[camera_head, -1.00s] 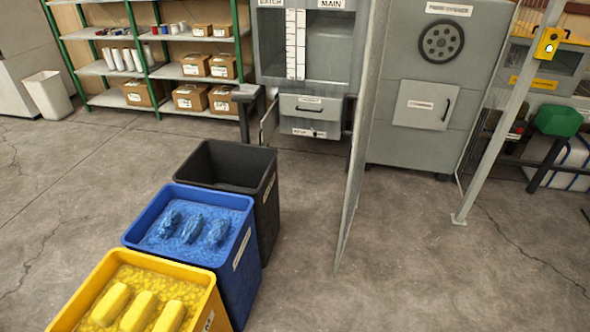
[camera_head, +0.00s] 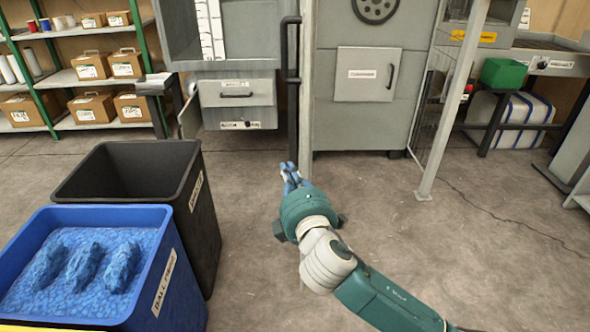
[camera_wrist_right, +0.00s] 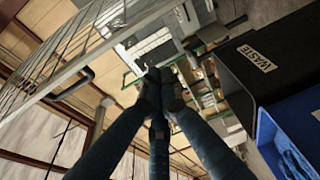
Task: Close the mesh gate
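The mesh gate (camera_head: 306,100) stands nearly edge-on in the middle of the head view, swung out from the frame post (camera_head: 452,100) at its right. A long black upright handle (camera_head: 291,80) is on its left side. My right gripper (camera_head: 288,168) is low by the gate, near the handle's lower end. In the right wrist view, the dark fingers (camera_wrist_right: 160,82) converge with their tips together and nothing visible between them. The gate's mesh (camera_wrist_right: 95,25) and a black handle (camera_wrist_right: 72,86) lie to their left, apart from them. My left gripper is not in view.
A black bin (camera_head: 130,170) and a blue bin (camera_head: 160,270) with blue filling stand at left; the black bin's label shows in the wrist view (camera_wrist_right: 257,58). Grey machine cabinets (camera_head: 375,125) stand behind the gate. The floor (camera_head: 450,260) at right is clear.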

